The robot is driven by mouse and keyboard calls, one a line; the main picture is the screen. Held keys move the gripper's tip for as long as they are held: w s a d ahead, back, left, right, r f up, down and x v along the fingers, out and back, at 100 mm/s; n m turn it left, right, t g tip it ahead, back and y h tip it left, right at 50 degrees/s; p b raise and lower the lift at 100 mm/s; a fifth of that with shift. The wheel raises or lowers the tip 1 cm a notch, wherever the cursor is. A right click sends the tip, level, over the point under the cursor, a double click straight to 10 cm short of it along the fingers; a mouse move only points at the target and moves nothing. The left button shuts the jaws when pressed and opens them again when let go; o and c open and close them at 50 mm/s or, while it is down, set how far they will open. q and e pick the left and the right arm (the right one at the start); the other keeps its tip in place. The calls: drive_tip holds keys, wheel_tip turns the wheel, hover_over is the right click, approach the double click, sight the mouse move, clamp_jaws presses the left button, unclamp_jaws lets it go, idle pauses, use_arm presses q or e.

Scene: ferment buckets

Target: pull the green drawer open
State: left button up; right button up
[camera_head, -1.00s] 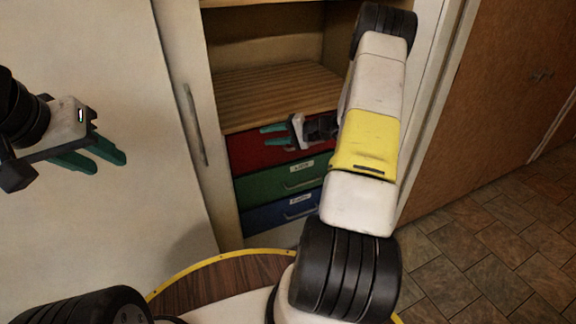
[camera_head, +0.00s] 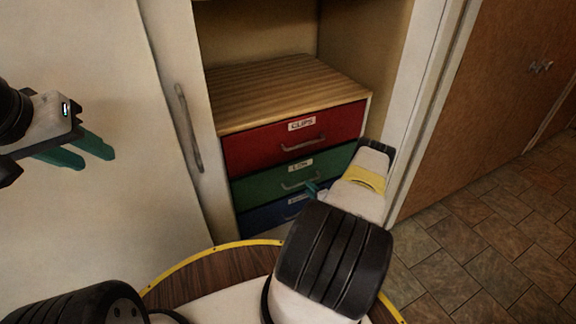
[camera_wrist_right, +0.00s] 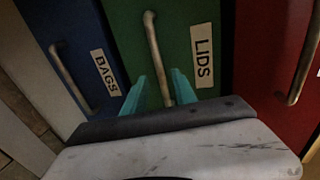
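The green drawer (camera_head: 268,180), labelled LIDS, is the middle one of three in a wooden drawer unit inside a cabinet. It looks shut, flush with the others. Its metal bar handle (camera_head: 300,179) also shows in the right wrist view (camera_wrist_right: 154,50). My right gripper (camera_head: 312,189) is low in front of the unit, mostly hidden by my right arm. In the right wrist view its teal fingers (camera_wrist_right: 158,92) are apart, with the handle's lower end appearing between them; contact cannot be told. My left gripper (camera_head: 78,151) is empty, far left, fingers apart.
The red CLIPS drawer (camera_head: 260,145) is above and the blue drawer (camera_head: 262,216), labelled BAGS in the wrist view, is below. A cabinet door (camera_head: 172,100) with a long handle stands left of the unit. Tiled floor (camera_head: 480,235) lies open at right.

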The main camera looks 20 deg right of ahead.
drive_tip(key=shift+x, duration=2.1)
clamp_jaws()
